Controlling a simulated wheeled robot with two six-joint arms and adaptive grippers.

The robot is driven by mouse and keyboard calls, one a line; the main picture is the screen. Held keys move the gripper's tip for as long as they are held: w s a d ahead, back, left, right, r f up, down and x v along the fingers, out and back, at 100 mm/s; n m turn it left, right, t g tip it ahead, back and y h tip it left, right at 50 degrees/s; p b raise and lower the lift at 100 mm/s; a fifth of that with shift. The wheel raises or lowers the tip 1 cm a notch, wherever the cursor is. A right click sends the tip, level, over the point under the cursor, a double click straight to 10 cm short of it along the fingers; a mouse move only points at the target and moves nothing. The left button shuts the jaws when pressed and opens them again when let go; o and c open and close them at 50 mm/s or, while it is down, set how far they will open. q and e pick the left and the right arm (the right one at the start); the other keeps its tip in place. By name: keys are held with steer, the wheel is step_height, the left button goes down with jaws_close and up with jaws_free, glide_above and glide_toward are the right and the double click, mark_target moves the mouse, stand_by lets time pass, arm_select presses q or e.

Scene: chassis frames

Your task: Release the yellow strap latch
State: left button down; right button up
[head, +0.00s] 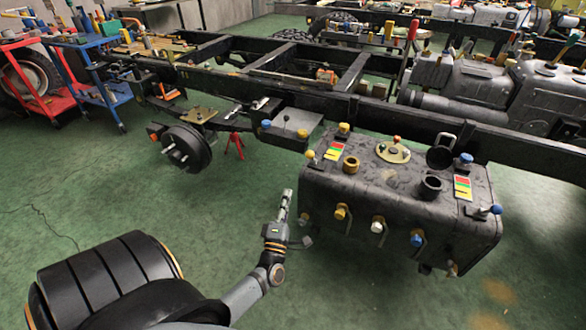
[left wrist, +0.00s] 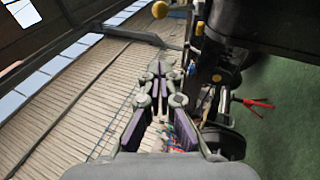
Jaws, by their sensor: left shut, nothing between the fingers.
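A dark tank (head: 400,200) hangs on the chassis frame. On its front face a yellow-knobbed latch (head: 341,211) sits left of a white one (head: 377,226) and a blue one (head: 416,240). My left gripper (head: 287,197) is shut and empty, left of the tank and apart from the yellow latch. It also shows shut in the left wrist view (left wrist: 160,72). My right gripper is out of view.
The tank's top carries filler necks, caps and coloured labels. A wheel hub (head: 184,147) and a red stand (head: 234,144) are farther left, with the red stand also in the left wrist view (left wrist: 255,104). Green floor (head: 120,185) is free left of the tank.

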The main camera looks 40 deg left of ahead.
mark_target(311, 157)
arm_select(q)
steer(key=w+d+x, duration=0.1)
steer(key=d+x, duration=0.1)
steer(key=x, duration=0.9)
steer(key=shift+w+d, duration=0.2)
steer(key=shift+w, duration=0.05)
